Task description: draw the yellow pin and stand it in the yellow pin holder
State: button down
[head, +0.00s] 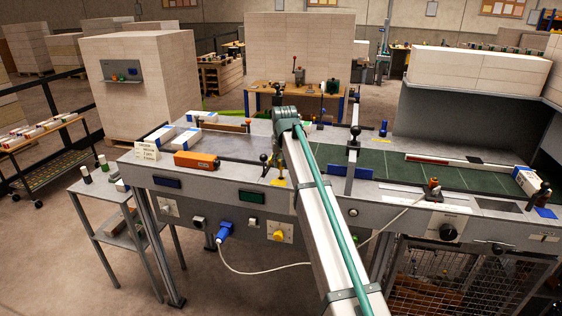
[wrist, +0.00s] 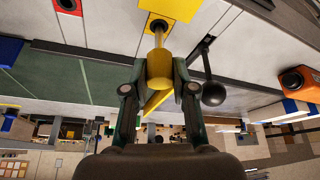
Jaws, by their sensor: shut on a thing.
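My gripper (wrist: 158,85) is shut on the yellow pin (wrist: 159,70), around its thick yellow head, in the wrist view. The pin's thin metal shaft runs from the head to a dark hole in a yellow-marked fitting (wrist: 148,22). I cannot tell how deep the shaft sits in it. A bright yellow plate (wrist: 180,8) lies beside this fitting. In the head view, my arm hides most of the gripper, and a yellow patch (head: 278,182) shows at the bench's front edge. I cannot tell for certain which yellow part is the pin holder.
A black ball-ended lever (wrist: 213,92) stands close beside my gripper. A red-marked hole (wrist: 68,6) lies to the left in the wrist view. An orange device (head: 196,160) lies on the bench left of my arm. A green belt (head: 390,165) extends to the right.

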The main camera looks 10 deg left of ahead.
aim_at(281, 169)
jog(key=shift+f+b, duration=0.75)
jog(key=shift+f, duration=1.4)
jog(key=c, duration=0.9)
grip_release()
jog(key=shift+o, duration=0.2)
jog(key=shift+r, duration=0.15)
jog(key=v, duration=1.1)
jog(key=shift+s+r, duration=0.2)
jog(key=shift+r, duration=0.2)
